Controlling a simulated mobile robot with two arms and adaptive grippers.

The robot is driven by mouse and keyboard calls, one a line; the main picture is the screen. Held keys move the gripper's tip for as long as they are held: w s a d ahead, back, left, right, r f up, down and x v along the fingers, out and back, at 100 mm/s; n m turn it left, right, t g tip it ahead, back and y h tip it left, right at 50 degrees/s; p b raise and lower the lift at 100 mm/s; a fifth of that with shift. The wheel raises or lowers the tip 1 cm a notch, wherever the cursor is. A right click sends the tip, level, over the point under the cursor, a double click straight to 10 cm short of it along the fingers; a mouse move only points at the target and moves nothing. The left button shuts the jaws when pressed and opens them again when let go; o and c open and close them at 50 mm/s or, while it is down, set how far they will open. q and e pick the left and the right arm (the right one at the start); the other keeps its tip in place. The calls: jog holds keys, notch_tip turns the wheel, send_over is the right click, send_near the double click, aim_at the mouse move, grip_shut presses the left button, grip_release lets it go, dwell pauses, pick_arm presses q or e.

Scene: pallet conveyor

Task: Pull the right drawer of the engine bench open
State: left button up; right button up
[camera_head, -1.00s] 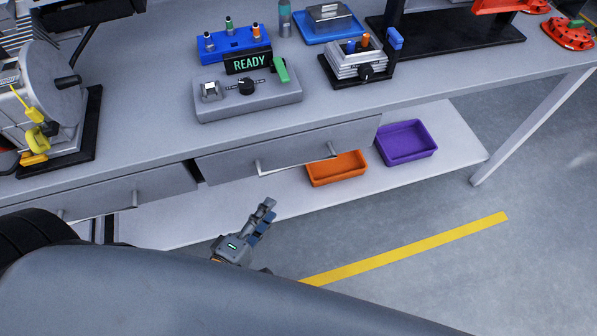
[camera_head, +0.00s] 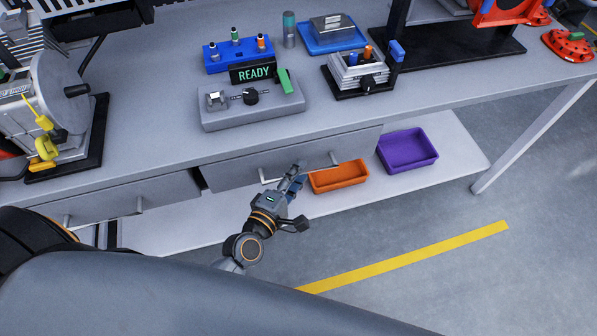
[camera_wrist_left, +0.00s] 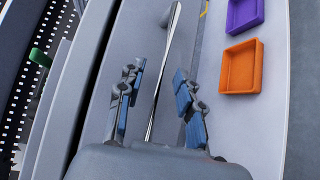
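The right drawer (camera_head: 236,174) is a grey front under the engine bench (camera_head: 425,98) and looks shut. Its bar handle (camera_head: 334,159) stands out from the front; the middle of the bar is partly hidden by my left gripper (camera_head: 293,180). In the left wrist view the handle (camera_wrist_left: 162,75) runs lengthwise between the two blue-padded fingers of my left gripper (camera_wrist_left: 157,100). The fingers are open, one on each side of the bar, with visible gaps; I cannot tell how deep the bar sits. My right gripper is not in view.
An orange bin (camera_head: 340,177) and a purple bin (camera_head: 407,149) sit on the lower shelf (camera_head: 455,160), just right of my gripper. The left drawer (camera_head: 105,203) is at the left. The floor (camera_head: 400,225) in front of the bench is clear, with a yellow line.

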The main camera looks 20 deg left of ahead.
pick_arm(q)
jog(key=shift+w, duration=0.25)
grip_shut()
jog(key=shift+s+d, duration=0.1)
